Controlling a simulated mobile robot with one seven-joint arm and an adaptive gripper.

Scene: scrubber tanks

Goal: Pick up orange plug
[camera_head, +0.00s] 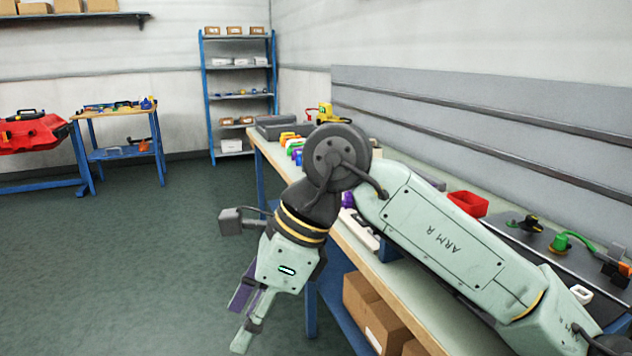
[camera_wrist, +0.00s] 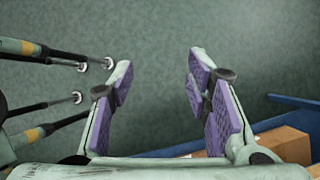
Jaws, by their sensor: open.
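An orange item (camera_head: 288,136) sits at the far end of a row of small coloured pieces on the long workbench. It may be the orange plug, but it is too small to tell. Another orange piece (camera_head: 614,270) is at the right edge of the bench, its shape unclear. My gripper (camera_head: 240,318) hangs beside the bench's left edge, pointing down over the floor, well away from both. In the wrist view my gripper (camera_wrist: 160,75) is open, with purple pads apart and nothing between them. No plug shows there.
The workbench (camera_head: 410,300) runs along the right wall, with cardboard boxes (camera_head: 375,315) below. A red bin (camera_head: 468,203), a grey case (camera_head: 280,126) and a green tool (camera_head: 570,243) stand on it. The floor left of the bench is clear.

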